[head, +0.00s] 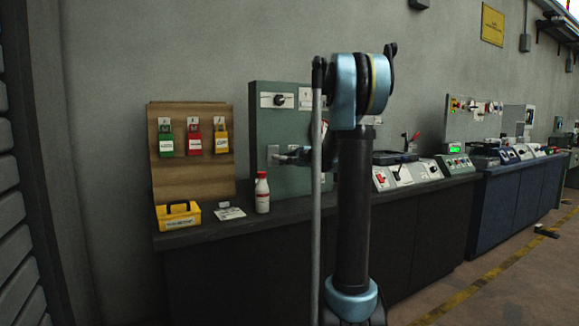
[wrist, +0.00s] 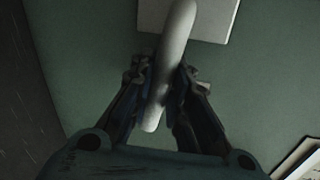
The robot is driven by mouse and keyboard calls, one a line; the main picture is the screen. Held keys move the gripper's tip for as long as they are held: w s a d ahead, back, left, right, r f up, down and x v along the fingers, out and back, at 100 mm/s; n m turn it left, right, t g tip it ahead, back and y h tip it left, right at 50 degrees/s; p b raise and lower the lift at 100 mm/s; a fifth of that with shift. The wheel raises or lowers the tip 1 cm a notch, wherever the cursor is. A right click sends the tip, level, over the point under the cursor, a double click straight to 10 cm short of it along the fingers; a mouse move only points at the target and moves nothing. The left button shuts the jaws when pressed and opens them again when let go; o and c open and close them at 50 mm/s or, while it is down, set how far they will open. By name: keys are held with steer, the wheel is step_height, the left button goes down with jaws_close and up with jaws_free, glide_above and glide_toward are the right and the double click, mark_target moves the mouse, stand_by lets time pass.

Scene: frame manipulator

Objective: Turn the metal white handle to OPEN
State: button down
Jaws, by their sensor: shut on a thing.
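The white handle (wrist: 174,62) is a long rounded lever in the wrist view, slightly tilted, its top end over a pale square plate (wrist: 214,20) on the green-grey panel (wrist: 80,60). My gripper (wrist: 163,82) has one finger on each side of the handle and is shut on it near its lower part. In the head view my gripper (head: 290,156) is at the front of the green-grey panel (head: 264,118); the handle itself is hard to make out there. No OPEN marking is readable in either view.
A wooden board (head: 190,177) with several coloured padlocks stands left of the panel. A yellow box (head: 178,216) and a white bottle with a red cap (head: 262,194) stand on the dark counter (head: 290,217). Other control panels (head: 408,174) stand to the right.

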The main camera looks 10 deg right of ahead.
steer(key=shift+r+n, duration=0.4)
steer(key=shift+n, duration=0.3)
steer(key=shift+s, duration=0.1)
steer(key=c, duration=1.5)
jaws_free()
steer(key=v, duration=1.1)
steer(key=shift+s+r, duration=0.1)
steer(key=shift+s, duration=0.3)
